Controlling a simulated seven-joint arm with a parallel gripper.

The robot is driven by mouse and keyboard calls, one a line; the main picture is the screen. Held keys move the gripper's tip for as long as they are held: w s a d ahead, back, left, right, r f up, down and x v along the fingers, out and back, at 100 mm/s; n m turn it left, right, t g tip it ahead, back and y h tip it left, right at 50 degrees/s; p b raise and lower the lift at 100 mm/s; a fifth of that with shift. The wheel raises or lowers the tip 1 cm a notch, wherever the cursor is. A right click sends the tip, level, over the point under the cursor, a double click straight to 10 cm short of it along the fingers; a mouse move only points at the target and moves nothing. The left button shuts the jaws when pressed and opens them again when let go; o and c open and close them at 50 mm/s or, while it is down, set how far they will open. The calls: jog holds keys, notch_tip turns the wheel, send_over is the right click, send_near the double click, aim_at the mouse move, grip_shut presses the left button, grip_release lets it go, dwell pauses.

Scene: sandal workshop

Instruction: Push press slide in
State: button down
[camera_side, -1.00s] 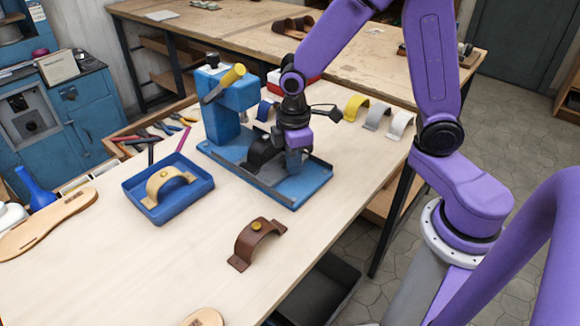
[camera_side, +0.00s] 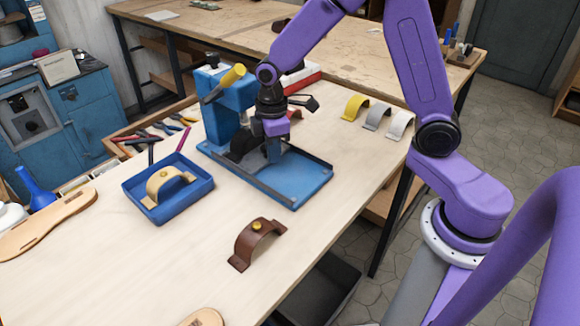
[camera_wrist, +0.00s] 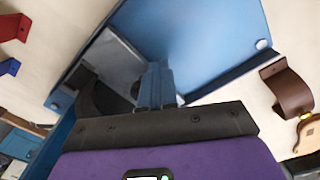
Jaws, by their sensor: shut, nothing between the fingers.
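The blue press (camera_side: 227,105) with a yellow-gripped lever stands on the table. Its blue base with dark rails (camera_side: 300,180) runs out to the right and is bare at that end. A dark curved piece (camera_side: 242,146) sits on the slide close to the press column. It also shows in the wrist view (camera_wrist: 98,98), partly hidden by my gripper. My gripper (camera_side: 273,155) is shut and empty, pointing down just right of the dark piece. Its fingertips (camera_wrist: 156,85) are low over a pale grey plate (camera_wrist: 122,58). I cannot tell exactly where they touch.
A brown strap with a brass button (camera_side: 258,240) lies in front of the press. A blue tray (camera_side: 205,188) holds a tan strap (camera_side: 166,185). Yellow, grey and white straps stand at the right. Tools lie left of the press.

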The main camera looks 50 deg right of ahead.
jog(key=shift+w, duration=0.3)
notch_tip(320, 180, up, 7)
jog(key=shift+s, duration=0.35)
dwell(0.4)
jog(key=s+d+r, duration=0.1)
jog(key=s, duration=2.5)
jog(key=shift+d+n, duration=0.3)
jog(key=shift+d, duration=0.05)
jog(key=shift+w, duration=0.1)
